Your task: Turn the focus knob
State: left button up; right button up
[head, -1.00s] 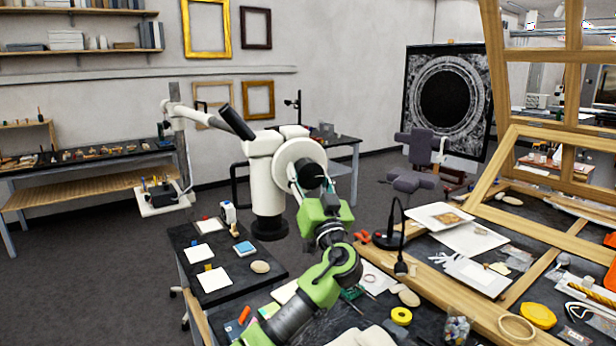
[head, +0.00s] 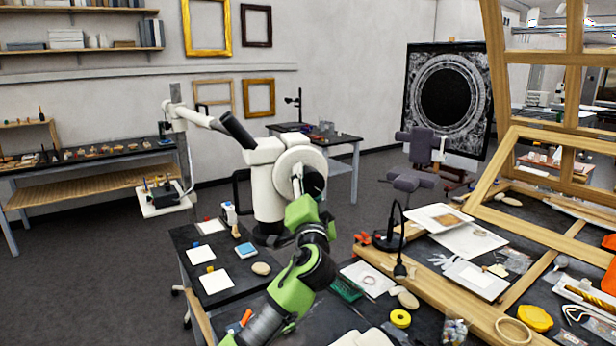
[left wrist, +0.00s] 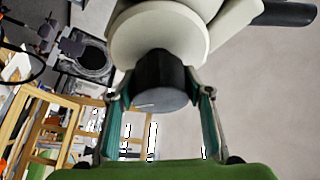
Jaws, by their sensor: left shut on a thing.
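A white stereo microscope (head: 265,200) with a black eyepiece tube stands beyond my left arm. A large white disc (head: 294,172) on its side carries the black focus knob (head: 314,186). My left gripper (head: 306,208), green and dark, reaches up to the knob from below and partly hides it. My right gripper is not in view.
A dark worktable with white cards (head: 216,281) lies at the lower left. A black desk lamp (head: 398,240) and a wooden frame (head: 470,298) crowd the right. A small instrument (head: 163,195) hangs on a tray at left. Open floor lies behind.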

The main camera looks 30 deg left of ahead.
pick_arm(q)
jog(key=shift+m+p, duration=0.3)
jog(key=shift+m, duration=0.1)
jog(key=shift+h, duration=0.3)
jog(key=o, duration=1.1)
jog(key=v, duration=1.2)
